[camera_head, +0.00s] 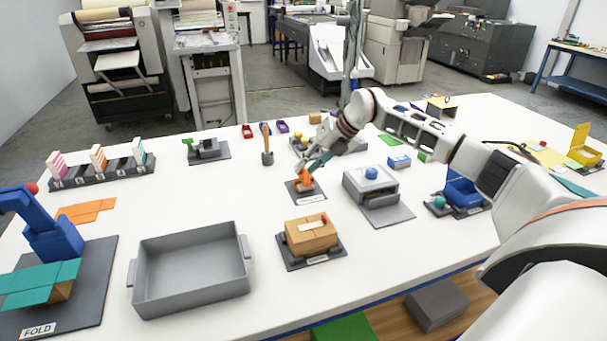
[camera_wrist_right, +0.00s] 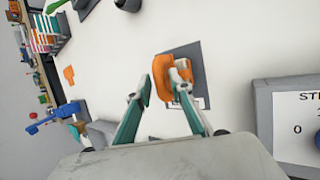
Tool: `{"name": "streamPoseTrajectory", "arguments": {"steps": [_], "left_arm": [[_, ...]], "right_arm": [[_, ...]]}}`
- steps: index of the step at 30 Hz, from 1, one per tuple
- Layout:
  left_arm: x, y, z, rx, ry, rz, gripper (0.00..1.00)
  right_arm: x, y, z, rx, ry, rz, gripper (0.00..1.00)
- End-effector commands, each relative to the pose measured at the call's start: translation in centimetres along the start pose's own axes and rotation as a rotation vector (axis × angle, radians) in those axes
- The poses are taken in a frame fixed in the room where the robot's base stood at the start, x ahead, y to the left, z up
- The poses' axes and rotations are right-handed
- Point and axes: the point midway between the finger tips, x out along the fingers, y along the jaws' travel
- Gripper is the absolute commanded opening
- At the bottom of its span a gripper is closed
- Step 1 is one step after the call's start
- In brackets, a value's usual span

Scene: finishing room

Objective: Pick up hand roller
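The hand roller (camera_head: 305,181) is orange with a pale part and rests on a small dark labelled pad (camera_head: 296,195) near the middle of the table. My right gripper (camera_head: 313,166) comes in from the upper right and is right at the roller. In the wrist view its teal fingers (camera_wrist_right: 163,85) are spread apart, with the right finger overlapping the roller's pale part. I cannot tell whether they touch it. My left gripper is in neither view.
A grey tray (camera_head: 190,303) and a cardboard box on a dark pad (camera_head: 284,254) stand in front. A grey device with a blue knob (camera_head: 362,187) is close on the right. A hammer-like tool (camera_head: 267,157) stands behind left. Bare white table lies left of the roller.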

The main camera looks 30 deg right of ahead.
Motion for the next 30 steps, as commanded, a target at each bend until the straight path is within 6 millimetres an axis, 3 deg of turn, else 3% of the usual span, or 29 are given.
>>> {"name": "streamPoseTrajectory", "arguments": {"steps": [7,9,10,23,30], "left_arm": [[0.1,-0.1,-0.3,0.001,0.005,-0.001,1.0],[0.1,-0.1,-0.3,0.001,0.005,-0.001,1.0],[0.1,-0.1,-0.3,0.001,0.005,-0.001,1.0],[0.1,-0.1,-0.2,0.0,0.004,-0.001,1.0],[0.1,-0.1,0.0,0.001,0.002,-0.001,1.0]], "right_arm": [[0.2,-0.1,0.0,0.0,0.0,-0.001,0.21],[0.2,-0.1,0.0,0.0,0.0,-0.001,0.03],[0.2,-0.1,0.0,0.0,0.0,-0.001,0.0],[-0.2,0.2,0.2,0.0,-0.002,0.001,0.0],[-2.3,1.6,1.0,-0.001,-0.005,0.002,0.0]]}}
